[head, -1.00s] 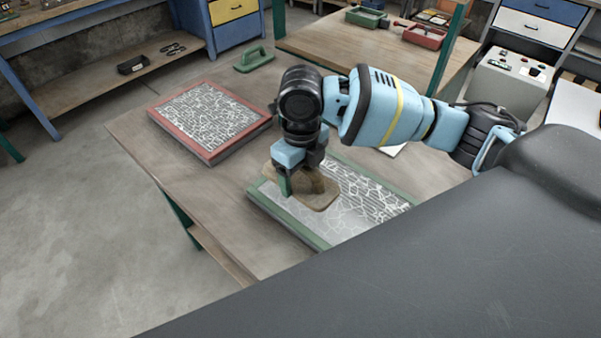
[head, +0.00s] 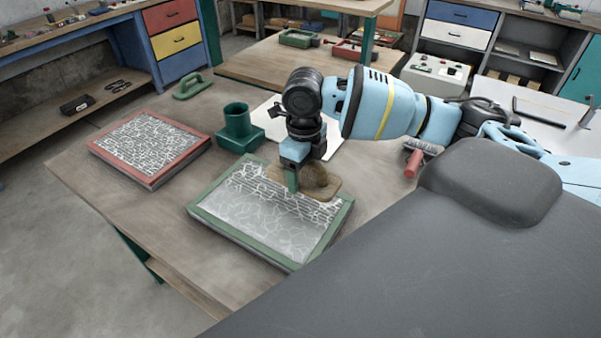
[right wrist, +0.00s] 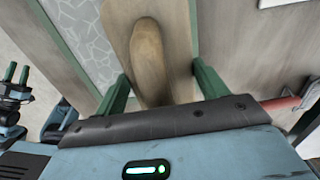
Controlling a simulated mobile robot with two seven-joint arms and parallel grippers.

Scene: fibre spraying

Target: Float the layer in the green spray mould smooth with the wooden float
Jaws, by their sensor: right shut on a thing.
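The green spray mould (head: 226,229) lies flat on the table. Its grey layer (head: 265,215) shows dense white cracked lines along the far side and fainter, smoother lines nearer the front. My right gripper (head: 293,183) is shut on the handle of the wooden float (head: 325,187). The float is at the mould's far right corner and overlaps its rim; I cannot tell whether it touches the layer. In the right wrist view the green fingers stand either side of the rounded handle (right wrist: 147,58). At that view's left edge, my left gripper (right wrist: 17,73) shows small, its fingers apart and empty.
A red-framed mould (head: 150,145) lies left on the table. A teal cup on a base (head: 237,128), a green float-like tool (head: 191,86) and a white sheet (head: 268,110) are behind. A red-handled brush (head: 412,163) lies right. The table's front left is clear.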

